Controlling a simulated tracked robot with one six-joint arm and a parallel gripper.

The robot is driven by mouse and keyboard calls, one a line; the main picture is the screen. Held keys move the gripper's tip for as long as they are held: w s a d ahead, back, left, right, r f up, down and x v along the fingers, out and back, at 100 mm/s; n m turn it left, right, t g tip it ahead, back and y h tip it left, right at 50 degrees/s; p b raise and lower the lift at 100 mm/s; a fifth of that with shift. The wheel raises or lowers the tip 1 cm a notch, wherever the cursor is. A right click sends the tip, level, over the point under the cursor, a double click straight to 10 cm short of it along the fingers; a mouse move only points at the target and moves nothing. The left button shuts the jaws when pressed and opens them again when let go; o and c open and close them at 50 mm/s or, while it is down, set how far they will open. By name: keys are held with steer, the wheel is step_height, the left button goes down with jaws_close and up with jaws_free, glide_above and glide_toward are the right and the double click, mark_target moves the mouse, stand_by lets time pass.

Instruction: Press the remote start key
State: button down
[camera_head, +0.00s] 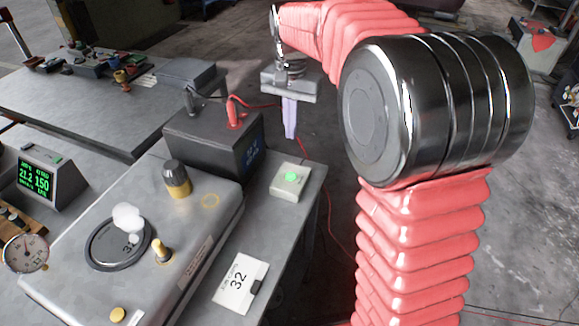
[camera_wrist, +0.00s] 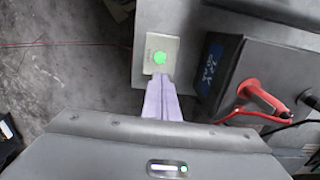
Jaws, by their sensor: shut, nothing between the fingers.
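A small pale box with a round green key (camera_head: 291,177) sits near the right edge of the grey bench, and this looks like the remote start key. In the wrist view the green key (camera_wrist: 160,57) lies just beyond my fingertips. My gripper (camera_head: 290,137) has pale lilac fingers, shut and empty, pointing down. In the wrist view the fingertips (camera_wrist: 161,76) overlap the near edge of the box. In the head view they appear behind the box and above it. I cannot tell whether they touch it.
A dark battery (camera_head: 210,135) with a red clamp (camera_head: 235,112) and cables stands left of the box. Open floor lies right of the bench.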

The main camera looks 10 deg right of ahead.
mark_target(291, 175)
step_height(291, 175, down, 14)
stand_by(0.9)
steer(key=shift+s+f, duration=0.25)
steer(key=shift+f, duration=0.8)
steer(key=shift+w+r, duration=0.15)
steer(key=shift+r, duration=0.35)
step_height(291, 175, up, 14)
steer(key=shift+w, duration=0.15)
steer(key=shift+r, duration=0.1)
stand_by(0.3)
